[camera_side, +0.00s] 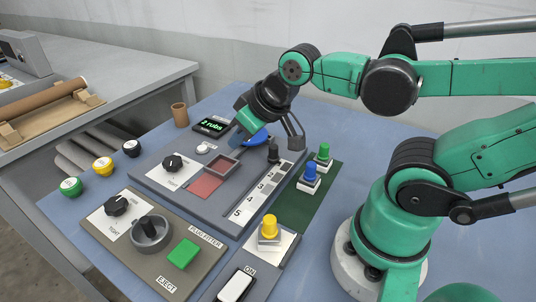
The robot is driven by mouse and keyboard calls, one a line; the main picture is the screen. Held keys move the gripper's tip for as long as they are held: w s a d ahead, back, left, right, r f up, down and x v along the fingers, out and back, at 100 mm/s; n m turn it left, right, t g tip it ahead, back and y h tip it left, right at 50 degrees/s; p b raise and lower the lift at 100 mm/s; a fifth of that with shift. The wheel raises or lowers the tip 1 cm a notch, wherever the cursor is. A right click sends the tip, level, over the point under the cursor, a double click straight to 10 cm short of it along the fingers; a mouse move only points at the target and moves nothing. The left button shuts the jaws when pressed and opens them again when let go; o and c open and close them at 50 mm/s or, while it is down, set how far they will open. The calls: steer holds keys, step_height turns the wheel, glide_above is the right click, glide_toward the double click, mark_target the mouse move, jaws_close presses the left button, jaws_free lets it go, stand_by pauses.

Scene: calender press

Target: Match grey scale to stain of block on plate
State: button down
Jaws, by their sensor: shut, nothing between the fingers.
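The grey scale (250,199) is a pale strip with numbered steps; 3, 4 and 5 are readable, and the far end is partly covered. A black slider knob (273,153) stands at its far end. A flat reddish patch (204,188) lies on the grey panel, beside a grey-rimmed square frame (221,168) with a pinkish inside. I cannot tell clearly which is the block and which the plate. My gripper (299,145) is shut and empty, above and just right of the slider knob. Whether it touches the knob cannot be told.
A display (211,126) reads "2 rubs". A black dial (172,163) is on the same panel. Green (323,152), blue (310,173) and yellow (269,227) knobs stand to the right. A brown cup (180,115) stands behind.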

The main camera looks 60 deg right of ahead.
steer(key=c, duration=1)
jaws_free()
steer(key=shift+d, duration=0.1)
steer(key=shift+c, duration=0.2)
steer(key=o, duration=0.4)
steer(key=d+m+g, duration=0.1)
steer(key=d+m, duration=0.1)
steer(key=w+d+f+g, duration=0.1)
steer(key=d, duration=0.1)
steer(key=shift+d+m+g+h, duration=0.1)
steer(key=shift+m+g+h, duration=0.2)
steer(key=shift+m+h, duration=0.1)
steer(key=m+g, duration=0.4)
glide_above(274, 146)
steer(key=f, duration=0.3)
steer(key=shift+w+a+y, duration=0.25)
steer(key=shift+a+y, duration=0.05)
steer(key=shift+a, duration=0.05)
steer(key=shift+s+d+f, duration=0.1)
steer(key=shift+d+f, duration=0.15)
steer(key=shift+d, duration=0.05)
steer(key=shift+d+f+g, duration=0.15)
steer(key=shift+f+g, duration=0.15)
steer(key=shift+f, duration=2.6)
jaws_close()
